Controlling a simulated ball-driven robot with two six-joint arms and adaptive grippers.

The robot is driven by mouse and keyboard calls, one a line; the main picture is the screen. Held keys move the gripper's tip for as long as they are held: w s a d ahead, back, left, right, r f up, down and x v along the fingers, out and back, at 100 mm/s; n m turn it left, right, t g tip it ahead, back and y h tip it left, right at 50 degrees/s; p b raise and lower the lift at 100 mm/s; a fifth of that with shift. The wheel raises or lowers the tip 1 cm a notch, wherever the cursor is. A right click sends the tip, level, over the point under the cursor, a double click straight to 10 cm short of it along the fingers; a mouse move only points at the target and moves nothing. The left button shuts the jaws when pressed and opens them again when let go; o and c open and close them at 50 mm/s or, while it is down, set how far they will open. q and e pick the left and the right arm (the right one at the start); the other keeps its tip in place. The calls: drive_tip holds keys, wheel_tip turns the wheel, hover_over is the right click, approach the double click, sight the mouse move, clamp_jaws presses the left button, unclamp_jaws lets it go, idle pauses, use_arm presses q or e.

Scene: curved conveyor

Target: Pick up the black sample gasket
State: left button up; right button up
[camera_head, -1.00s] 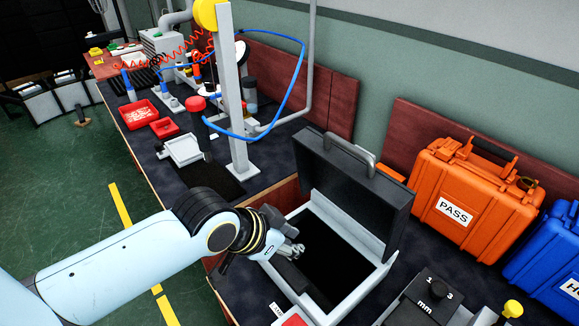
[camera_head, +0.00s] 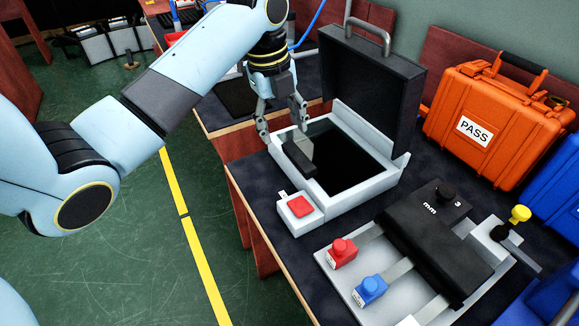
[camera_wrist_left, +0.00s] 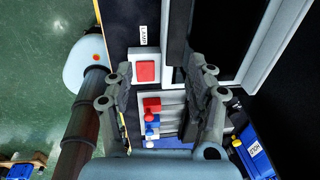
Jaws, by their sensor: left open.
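I cannot make out the black sample gasket in either view. My left gripper (camera_head: 283,128) is open and points down at the near-left rim of an open grey box (camera_head: 365,187). Nothing shows between its fingers. The box has a dark interior and a raised black lid (camera_head: 370,90). In the left wrist view the two fingers (camera_wrist_left: 163,88) are spread apart, with the box (camera_wrist_left: 260,45) beyond them on the right. My right gripper is in neither view.
A fixture with a red knob (camera_head: 342,252), a blue knob (camera_head: 370,290) and a black block (camera_head: 435,240) stands in front. An orange PASS case (camera_head: 490,125) and a blue case (camera_head: 555,195) stand at right.

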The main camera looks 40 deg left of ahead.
sight(295, 152)
use_arm(q)
drive_tip(key=w+f, duration=0.3)
drive_tip(key=shift+f+b, duration=0.3)
drive_tip(key=shift+b, duration=0.05)
drive_tip(key=shift+w+f, duration=0.15)
drive_tip(key=shift+f, duration=0.5)
drive_tip(key=f, duration=0.2)
drive_tip(key=w+f, duration=0.1)
drive_tip(key=f, duration=0.1)
drive_tip(key=shift+f, duration=0.3)
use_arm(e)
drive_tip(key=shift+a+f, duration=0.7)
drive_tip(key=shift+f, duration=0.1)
use_arm(q)
clamp_jaws()
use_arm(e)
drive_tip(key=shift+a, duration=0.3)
